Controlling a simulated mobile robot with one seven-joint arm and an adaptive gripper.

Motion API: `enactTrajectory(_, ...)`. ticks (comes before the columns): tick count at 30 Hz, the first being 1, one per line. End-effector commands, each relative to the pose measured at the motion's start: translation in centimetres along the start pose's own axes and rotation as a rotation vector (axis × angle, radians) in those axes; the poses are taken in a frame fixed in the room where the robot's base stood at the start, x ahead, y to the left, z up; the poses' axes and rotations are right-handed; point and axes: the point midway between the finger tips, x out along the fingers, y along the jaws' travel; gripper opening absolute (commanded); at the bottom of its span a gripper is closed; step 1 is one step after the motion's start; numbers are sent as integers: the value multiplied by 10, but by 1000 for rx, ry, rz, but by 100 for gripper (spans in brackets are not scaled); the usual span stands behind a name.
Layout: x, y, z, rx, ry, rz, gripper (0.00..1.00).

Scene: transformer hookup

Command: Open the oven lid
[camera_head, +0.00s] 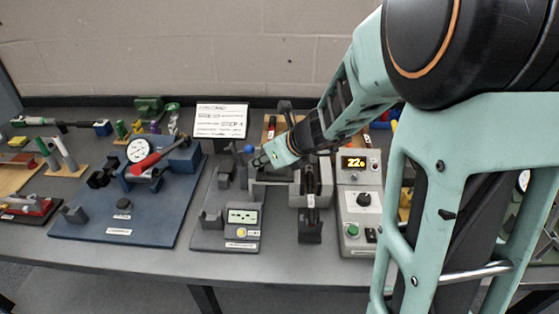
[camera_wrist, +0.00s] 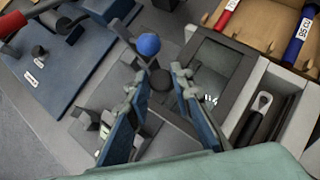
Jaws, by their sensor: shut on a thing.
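My gripper (camera_head: 258,160) reaches down over the middle of the bench, at a low light-grey box (camera_head: 272,188) that looks like the oven. In the wrist view the fingers of my gripper (camera_wrist: 160,76) stand on either side of a dark round knob (camera_wrist: 160,80) and are shut on it. The knob is beside the near edge of a grey-framed dark panel (camera_wrist: 213,68), which looks like the oven lid. Whether the knob joins the lid is hard to see, and I cannot tell whether the lid is raised. My arm and gripper hide part of the box.
A blue ball (camera_wrist: 148,44) on a dark stem stands close beyond my fingertips. A control box with a lit display (camera_head: 355,162) stands right of the oven. A blue fixture board (camera_head: 125,215) is at left. A white sign (camera_head: 221,120) stands behind.

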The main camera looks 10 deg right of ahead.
Motion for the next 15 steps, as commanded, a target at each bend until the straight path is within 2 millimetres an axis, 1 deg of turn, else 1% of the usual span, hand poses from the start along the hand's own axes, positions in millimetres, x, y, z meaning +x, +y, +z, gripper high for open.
enactTrajectory(8,0,0,1,1,-1,-1,0)
enactTrajectory(9,0,0,1,1,-1,-1,24)
enactTrajectory(12,0,0,1,1,-1,-1,35)
enactTrajectory(13,0,0,1,1,-1,-1,37)
enactTrajectory(15,0,0,1,1,-1,-1,37)
